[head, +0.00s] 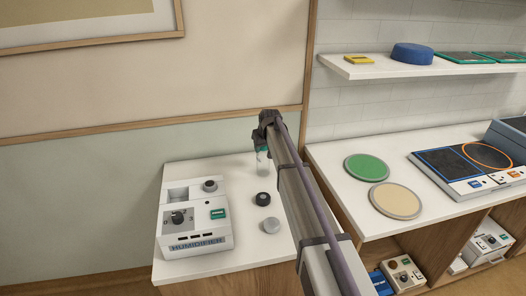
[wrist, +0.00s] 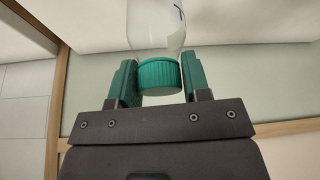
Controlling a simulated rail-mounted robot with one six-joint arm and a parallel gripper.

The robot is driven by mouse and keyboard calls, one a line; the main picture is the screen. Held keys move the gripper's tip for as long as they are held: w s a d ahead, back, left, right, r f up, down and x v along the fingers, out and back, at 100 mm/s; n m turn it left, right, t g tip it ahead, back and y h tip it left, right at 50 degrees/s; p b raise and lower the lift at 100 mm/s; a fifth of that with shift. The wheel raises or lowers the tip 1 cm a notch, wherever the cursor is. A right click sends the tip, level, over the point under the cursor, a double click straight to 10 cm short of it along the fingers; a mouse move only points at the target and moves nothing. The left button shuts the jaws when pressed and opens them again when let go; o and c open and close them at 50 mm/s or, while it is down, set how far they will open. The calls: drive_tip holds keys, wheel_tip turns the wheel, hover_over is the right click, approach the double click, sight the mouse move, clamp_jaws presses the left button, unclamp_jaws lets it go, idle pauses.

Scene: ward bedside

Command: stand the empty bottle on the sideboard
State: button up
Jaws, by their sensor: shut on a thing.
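My gripper (head: 266,137) is above the back right of the white-topped cabinet (head: 240,262), shut on a clear bottle (head: 262,163) with a green cap. In the wrist view the bottle (wrist: 155,28) looks clear and empty, and its ribbed green cap (wrist: 159,76) sits between the two green fingers of my gripper (wrist: 158,82). In the head view the bottle hangs upright, cap up; I cannot tell whether its base touches the cabinet top. My gripper and arm hide part of it. The pictures do not mark which surface is the sideboard.
A humidifier (head: 195,226) fills the cabinet's left side. A black round cap (head: 263,198) and a grey one (head: 272,225) lie near the bottle. Right, a white counter (head: 330,158) holds a green disc (head: 366,167), a beige disc (head: 396,200) and a blue-edged device (head: 462,172).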

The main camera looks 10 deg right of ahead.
drive_tip(key=shift+f, duration=0.15)
drive_tip(key=o, duration=1.2)
drive_tip(key=shift+c, duration=0.2)
drive_tip(key=p+v, duration=1.1)
drive_tip(key=v, duration=0.2)
drive_tip(key=s+f+m+g+h, duration=0.1)
drive_tip(key=s+g, duration=0.3)
drive_tip(key=s, duration=3.7)
drive_tip(key=shift+s+a+f+m, duration=0.4)
drive_tip(key=shift+a+f+m, duration=0.05)
drive_tip(key=shift+m, duration=0.25)
